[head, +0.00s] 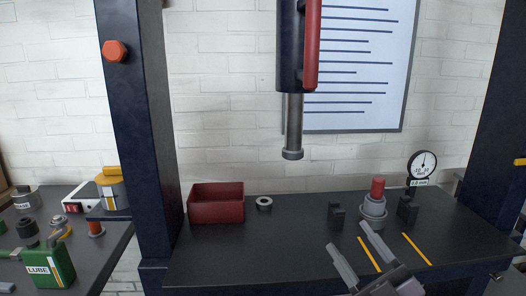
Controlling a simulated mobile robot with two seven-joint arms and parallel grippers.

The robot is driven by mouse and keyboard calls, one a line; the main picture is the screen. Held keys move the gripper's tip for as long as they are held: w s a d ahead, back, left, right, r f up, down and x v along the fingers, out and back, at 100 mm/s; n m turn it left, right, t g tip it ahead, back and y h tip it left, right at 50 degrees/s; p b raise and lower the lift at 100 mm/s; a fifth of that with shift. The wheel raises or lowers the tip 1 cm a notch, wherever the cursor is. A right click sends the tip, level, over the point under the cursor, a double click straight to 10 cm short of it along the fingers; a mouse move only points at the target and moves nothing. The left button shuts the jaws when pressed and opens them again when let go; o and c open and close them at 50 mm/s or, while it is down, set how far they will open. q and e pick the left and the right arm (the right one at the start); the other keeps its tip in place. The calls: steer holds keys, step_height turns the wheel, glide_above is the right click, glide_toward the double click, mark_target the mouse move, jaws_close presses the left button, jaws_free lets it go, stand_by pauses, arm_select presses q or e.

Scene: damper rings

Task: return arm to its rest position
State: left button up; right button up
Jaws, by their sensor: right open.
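My right gripper (359,254) is in the lower right of the head view, over the front part of the dark press table (250,250). Its two grey fingers are apart with nothing between them. Just beyond the fingers stands a stepped grey ring stack (373,211) with a red top (377,188). A loose grey ring (264,203) lies on the table beside the red bin (216,204). My left gripper is not in view.
A press ram (292,130) hangs above the table between dark posts (145,130). Small black blocks (337,216) flank the stack. A dial gauge (422,165) stands at right. A left bench holds a green LUBE can (50,265) and several small parts. The table's middle front is clear.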

steer(key=s+d+f+m+g+h, duration=0.1)
steer(key=s+d+f+m+h, duration=0.15)
steer(key=f+m+h, duration=0.7)
steer(key=s+d+f+m+g, duration=0.1)
steer(key=s+f+m+g, duration=0.1)
steer(key=s+f+g, duration=0.2)
steer(key=s+d+f+m+g, duration=0.1)
steer(key=s+f+g, duration=0.3)
steer(key=s+f, duration=0.7)
step_height(320, 180, down, 10)
steer(key=shift+d+r+m+g+h+p, duration=0.1)
steer(key=shift+d+m+g+h+p, duration=0.3)
steer(key=shift+m+h+p, duration=0.05)
